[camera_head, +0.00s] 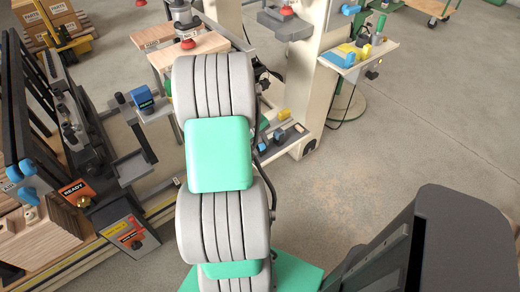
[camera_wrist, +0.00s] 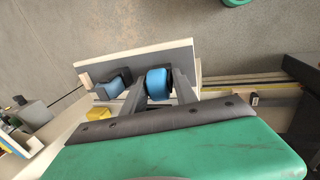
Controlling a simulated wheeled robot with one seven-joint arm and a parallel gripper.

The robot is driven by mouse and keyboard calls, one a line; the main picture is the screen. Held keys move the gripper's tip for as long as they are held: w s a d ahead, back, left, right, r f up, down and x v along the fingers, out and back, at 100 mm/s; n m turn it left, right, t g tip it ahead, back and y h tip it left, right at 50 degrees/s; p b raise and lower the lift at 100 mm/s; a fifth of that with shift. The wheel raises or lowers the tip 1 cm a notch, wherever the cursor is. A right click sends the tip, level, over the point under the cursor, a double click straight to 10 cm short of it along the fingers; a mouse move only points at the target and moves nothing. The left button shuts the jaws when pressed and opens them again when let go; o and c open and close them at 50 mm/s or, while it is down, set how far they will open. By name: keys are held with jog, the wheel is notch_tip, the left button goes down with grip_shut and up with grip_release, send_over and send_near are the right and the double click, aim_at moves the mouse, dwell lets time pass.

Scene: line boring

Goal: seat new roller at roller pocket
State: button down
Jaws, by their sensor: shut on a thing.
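In the wrist view my gripper (camera_wrist: 157,75) has one dark finger on each side of a blue roller (camera_wrist: 158,86) and is shut on it. The roller is over, or close to, a grey panel with a pale edge (camera_wrist: 137,62); I cannot tell whether they touch. Left of the roller, a dark block with a blue piece (camera_wrist: 108,88) is on that panel. I cannot make out the roller pocket for certain. In the head view my own arm hides the gripper and the held roller.
In the head view a cream machine frame (camera_head: 312,85) stands behind my arm, with a side shelf (camera_head: 352,62) of blue and yellow parts. A bench with dark rails and a READY sign (camera_head: 73,188) is at left. Open floor (camera_head: 440,110) lies to the right.

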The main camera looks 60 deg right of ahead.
jog(key=shift+r, duration=0.15)
jog(key=shift+r+p, duration=0.8)
jog(key=shift+r, duration=0.05)
jog(key=c, duration=1.6)
grip_release()
grip_shut()
jog(key=shift+r+p, duration=1.55)
jog(key=shift+r, duration=0.45)
